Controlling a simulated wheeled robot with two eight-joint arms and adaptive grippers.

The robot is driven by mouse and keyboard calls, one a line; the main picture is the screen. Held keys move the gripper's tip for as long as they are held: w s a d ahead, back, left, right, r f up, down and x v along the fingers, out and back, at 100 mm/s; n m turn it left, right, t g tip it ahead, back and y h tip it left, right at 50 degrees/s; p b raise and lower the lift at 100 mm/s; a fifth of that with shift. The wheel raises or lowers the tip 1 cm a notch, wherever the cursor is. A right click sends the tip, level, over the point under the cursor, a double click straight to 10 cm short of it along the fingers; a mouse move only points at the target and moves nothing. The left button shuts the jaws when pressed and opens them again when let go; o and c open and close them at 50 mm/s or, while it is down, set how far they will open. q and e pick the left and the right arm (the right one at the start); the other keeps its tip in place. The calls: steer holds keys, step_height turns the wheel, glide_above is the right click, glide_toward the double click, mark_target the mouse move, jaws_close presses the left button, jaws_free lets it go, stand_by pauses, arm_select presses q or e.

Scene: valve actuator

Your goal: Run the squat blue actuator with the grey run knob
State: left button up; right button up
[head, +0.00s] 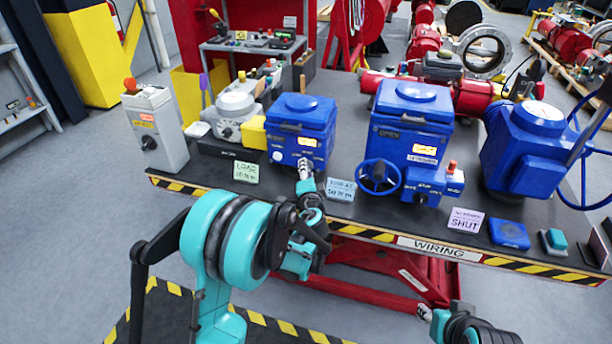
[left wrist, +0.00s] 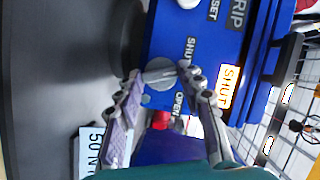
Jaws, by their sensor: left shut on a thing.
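The squat blue actuator (head: 300,122) stands on the dark bench, left of a larger blue actuator (head: 410,120) with a handwheel. In the left wrist view its blue front (left wrist: 205,50) carries a lit display reading SHUT (left wrist: 229,86). The grey run knob (left wrist: 158,72) sits between printed SHUT and OPEN marks. My left gripper (head: 304,166) is at the actuator's lower front. In the left wrist view its fingertips (left wrist: 162,75) are shut on the grey knob, one on each side. My right gripper (head: 425,312) is low at the bottom of the head view, away from the bench; its jaws are too small to read.
A grey control box (head: 155,128) and a grey-white actuator with a yellow part (head: 238,108) stand to the left. Paper tags (head: 246,172) lie along the front edge. A big blue actuator (head: 535,150) with a handwheel stands at right. A red button (left wrist: 161,120) is near the knob.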

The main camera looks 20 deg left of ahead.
arm_select(q)
steer(key=shift+f+m+t+y+b, duration=0.15)
steer(key=shift+m+t+y+b, duration=0.3)
steer(key=shift+m, duration=1.45)
steer(key=o, duration=1.2)
steer(key=shift+c, duration=0.2)
steer(key=shift+s+d, duration=0.1)
steer(key=v, duration=1.1)
steer(key=shift+s+f, duration=0.2)
steer(key=shift+s, duration=0.2)
steer(key=shift+d, duration=0.1)
